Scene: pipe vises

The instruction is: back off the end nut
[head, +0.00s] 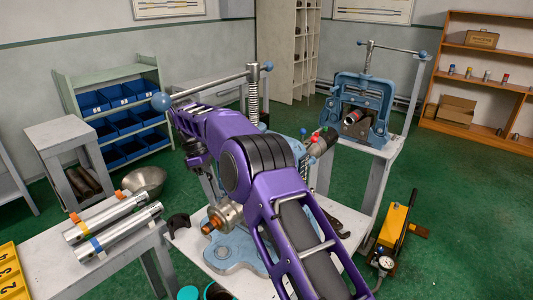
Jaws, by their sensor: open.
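A metal fitting (230,211) sits at the near end of the work that my arm partly covers, and a small copper-coloured end nut (210,226) is at its left end. The nearer blue pipe vise (240,256) shows its base below my arm and its screw (254,92) with a long handle above it. My arm hides the vise's middle. My gripper (194,165), dark and small in the picture, hangs below the purple forearm, above and left of the nut and apart from it. It is open, with nothing visible in it.
A second blue vise (362,98) holds a pipe at the back. Two steel cylinders (112,228) lie on the left bench, near a metal bowl (144,180). A dark curved part (178,223) lies left of the fitting. A yellow machine (394,226) stands on the floor at right.

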